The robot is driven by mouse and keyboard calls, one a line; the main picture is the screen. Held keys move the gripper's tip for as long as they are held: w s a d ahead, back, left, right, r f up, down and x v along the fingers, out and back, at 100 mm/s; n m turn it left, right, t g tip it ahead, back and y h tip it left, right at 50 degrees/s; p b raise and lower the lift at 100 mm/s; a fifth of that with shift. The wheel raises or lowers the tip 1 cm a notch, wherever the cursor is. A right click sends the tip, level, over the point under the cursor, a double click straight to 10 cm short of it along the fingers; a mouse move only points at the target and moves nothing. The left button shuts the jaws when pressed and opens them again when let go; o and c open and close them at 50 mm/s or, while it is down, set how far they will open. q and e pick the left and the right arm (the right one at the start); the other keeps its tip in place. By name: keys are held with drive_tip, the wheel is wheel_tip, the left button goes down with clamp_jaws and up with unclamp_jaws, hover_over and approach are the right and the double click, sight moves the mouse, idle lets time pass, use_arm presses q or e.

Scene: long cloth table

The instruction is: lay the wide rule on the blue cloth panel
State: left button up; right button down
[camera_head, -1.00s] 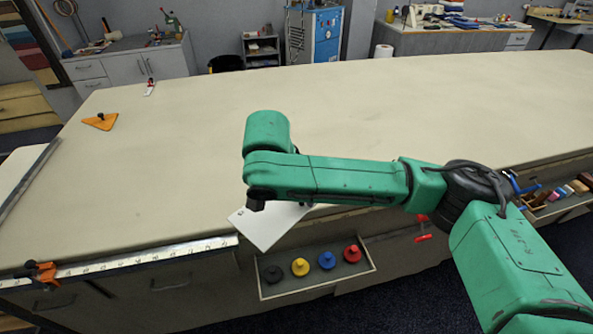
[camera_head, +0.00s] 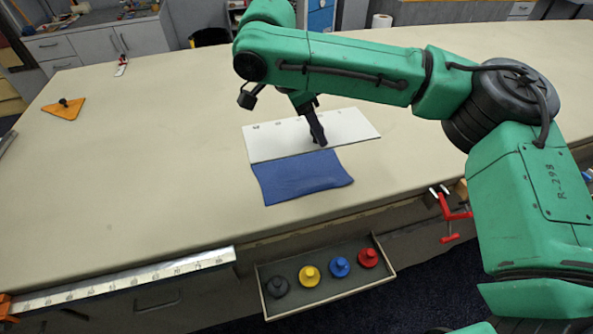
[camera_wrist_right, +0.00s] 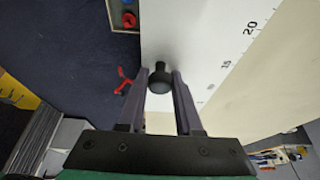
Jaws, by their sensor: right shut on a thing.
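The wide rule (camera_head: 352,128) is a white plate with scale marks along its far edge and a black knob (camera_wrist_right: 160,80). My right gripper (camera_head: 319,140) is shut on this knob, with one finger on each side of it in the wrist view (camera_wrist_right: 160,76). The blue cloth panel (camera_head: 300,180) lies near the table's front edge. In the head view the rule's near edge meets or covers the panel's far edge. I cannot tell how high the rule is above the table. The panel does not show in the wrist view. My left gripper is not in view.
An open drawer (camera_head: 384,281) with black, yellow, blue and red weights juts out below the front edge. A metal ruler (camera_head: 130,282) lies along that edge, and a red clamp (camera_head: 452,213) hangs there. An orange triangle (camera_head: 65,109) lies far left. The table's middle left is clear.

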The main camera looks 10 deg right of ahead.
drive_tip(key=shift+f, duration=0.65)
drive_tip(key=b, duration=0.3)
hover_over(316, 199)
drive_tip(key=a, duration=0.1)
drive_tip(key=f, duration=1.3)
drive_tip(key=shift+a, duration=0.2)
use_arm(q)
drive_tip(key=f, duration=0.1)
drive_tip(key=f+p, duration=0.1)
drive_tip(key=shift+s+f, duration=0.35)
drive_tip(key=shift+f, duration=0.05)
use_arm(e)
wheel_tip(316, 199, down, 6)
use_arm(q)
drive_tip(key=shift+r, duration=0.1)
use_arm(e)
drive_tip(key=shift+f, duration=0.2)
drive_tip(key=c, duration=0.6)
unclamp_jaws()
drive_tip(key=shift+f, duration=0.1)
drive_tip(key=shift+a+r, duration=0.1)
drive_tip(key=shift+r, duration=0.3)
use_arm(q)
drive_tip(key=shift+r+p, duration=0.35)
drive_tip(key=shift+p, duration=0.1)
use_arm(e)
drive_tip(key=v, duration=1.1)
drive_tip(key=shift+w+a+r, duration=0.1)
drive_tip(key=shift+a+r, duration=0.05)
drive_tip(key=shift+r, duration=0.15)
